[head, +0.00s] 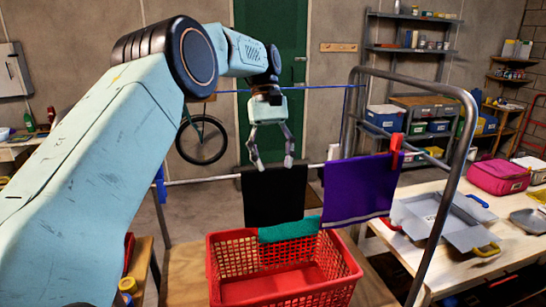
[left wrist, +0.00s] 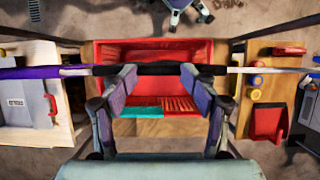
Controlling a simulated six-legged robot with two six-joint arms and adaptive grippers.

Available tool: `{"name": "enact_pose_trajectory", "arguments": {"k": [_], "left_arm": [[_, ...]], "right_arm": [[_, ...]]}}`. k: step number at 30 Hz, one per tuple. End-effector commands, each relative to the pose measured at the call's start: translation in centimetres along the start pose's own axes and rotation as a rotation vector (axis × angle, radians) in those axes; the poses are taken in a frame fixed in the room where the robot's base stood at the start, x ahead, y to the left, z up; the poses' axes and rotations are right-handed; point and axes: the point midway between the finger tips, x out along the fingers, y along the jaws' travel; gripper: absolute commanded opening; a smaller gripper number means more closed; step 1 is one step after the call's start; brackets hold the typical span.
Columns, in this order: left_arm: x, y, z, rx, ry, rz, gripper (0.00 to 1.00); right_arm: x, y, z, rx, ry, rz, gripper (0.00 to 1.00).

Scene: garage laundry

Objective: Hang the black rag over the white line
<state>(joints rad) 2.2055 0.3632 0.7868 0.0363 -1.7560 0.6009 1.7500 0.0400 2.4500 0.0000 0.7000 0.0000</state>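The black rag (head: 273,198) hangs over the white line (head: 215,178), spread fairly flat, with its front side hanging down above a red basket. My left gripper (head: 272,162) is above the rag's top edge, pointing down, with its fingers apart and nothing held between them. In the left wrist view, the rag (left wrist: 160,69) is a dark band along the line (left wrist: 260,70), and the open fingers (left wrist: 160,75) are on either side of its middle part. I cannot tell whether a fingertip touches the cloth. The rag's far side is hidden in the head view. My right gripper is not in view.
A purple cloth (head: 360,188) with a red clothespin (head: 396,150) hangs right of the rag. The red basket (head: 285,285) below holds a teal cloth (head: 290,229). A metal frame (head: 455,190) stands at right. A blue line (head: 325,86) runs higher up.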

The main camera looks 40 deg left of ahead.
Motion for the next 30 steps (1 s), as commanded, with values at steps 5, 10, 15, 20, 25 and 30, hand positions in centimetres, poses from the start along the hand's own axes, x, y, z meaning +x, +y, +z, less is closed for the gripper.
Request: {"name": "enact_pose_trajectory", "arguments": {"k": [5, 10, 15, 20, 25, 30], "left_arm": [[0.5, -0.2, -0.2, -0.006, -0.005, -0.011, 0.69], [0.3, -0.2, -0.2, -0.004, -0.003, -0.008, 0.69], [0.2, -0.1, -0.1, -0.004, -0.002, -0.007, 0.69], [-0.1, -0.1, 0.0, -0.003, -0.001, -0.006, 0.69], [-1.9, 0.0, 0.8, -0.002, 0.001, -0.004, 0.69], [-4.4, 0.0, 2.0, -0.002, 0.001, -0.003, 0.69]], "right_arm": [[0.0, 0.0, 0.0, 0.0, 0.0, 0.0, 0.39], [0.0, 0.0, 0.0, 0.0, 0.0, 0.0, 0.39], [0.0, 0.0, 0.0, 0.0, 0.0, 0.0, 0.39], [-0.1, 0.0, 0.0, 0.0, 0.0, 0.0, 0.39], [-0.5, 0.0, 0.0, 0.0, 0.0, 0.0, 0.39], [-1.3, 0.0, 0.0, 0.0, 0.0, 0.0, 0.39]]}}
